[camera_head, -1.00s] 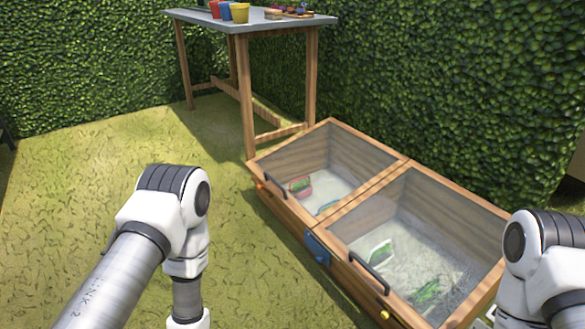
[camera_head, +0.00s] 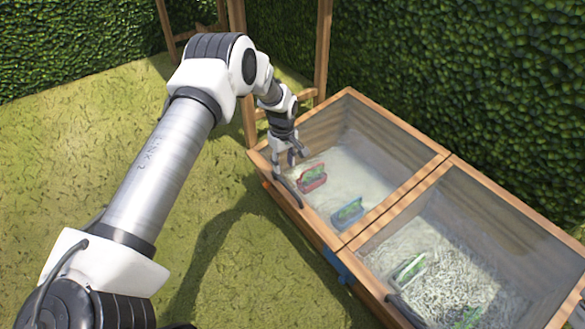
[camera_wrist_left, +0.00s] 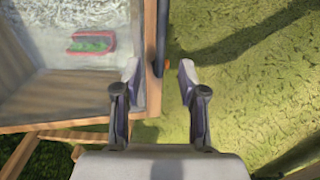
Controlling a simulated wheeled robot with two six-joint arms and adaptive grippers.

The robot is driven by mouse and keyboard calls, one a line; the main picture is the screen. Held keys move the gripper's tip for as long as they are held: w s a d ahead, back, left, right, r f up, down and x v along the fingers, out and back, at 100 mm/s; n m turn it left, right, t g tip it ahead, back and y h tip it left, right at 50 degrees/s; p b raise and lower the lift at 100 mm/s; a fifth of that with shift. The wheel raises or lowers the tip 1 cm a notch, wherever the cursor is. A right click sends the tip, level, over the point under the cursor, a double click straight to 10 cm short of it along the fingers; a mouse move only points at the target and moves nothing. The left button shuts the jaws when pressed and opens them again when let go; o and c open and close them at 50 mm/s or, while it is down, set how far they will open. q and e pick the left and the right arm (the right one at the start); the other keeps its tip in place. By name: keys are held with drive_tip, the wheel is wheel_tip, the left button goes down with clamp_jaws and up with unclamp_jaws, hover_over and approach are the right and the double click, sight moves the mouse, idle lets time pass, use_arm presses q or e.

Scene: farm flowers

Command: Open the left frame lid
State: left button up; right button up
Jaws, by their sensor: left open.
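The left frame lid (camera_head: 398,122) is a glass pane in a wooden rim, lying shut over the left half of the wooden cold frame. Its dark bar handle (camera_head: 287,190) is on the front rim. My left gripper (camera_head: 291,160) is open and empty, pointing down just above the handle. In the left wrist view the dark handle (camera_wrist_left: 161,35) runs along the lid's edge, its near end in line with the gap between the open fingers (camera_wrist_left: 160,70). I cannot tell whether they touch it. My right gripper is not in view.
Red (camera_head: 312,178) and blue (camera_head: 348,212) planters show through the left lid. The right lid (camera_head: 408,208) is shut beside it, with a blue piece (camera_head: 338,265) on the front between them. A hedge stands behind, table legs at the back. The grass in front is free.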

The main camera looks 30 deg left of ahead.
sight(284, 182)
use_arm(q)
wheel_tip(284, 182, down, 8)
drive_tip(key=b, duration=0.3)
drive_tip(key=shift+b, duration=0.35)
drive_tip(key=shift+r, duration=0.1)
clamp_jaws()
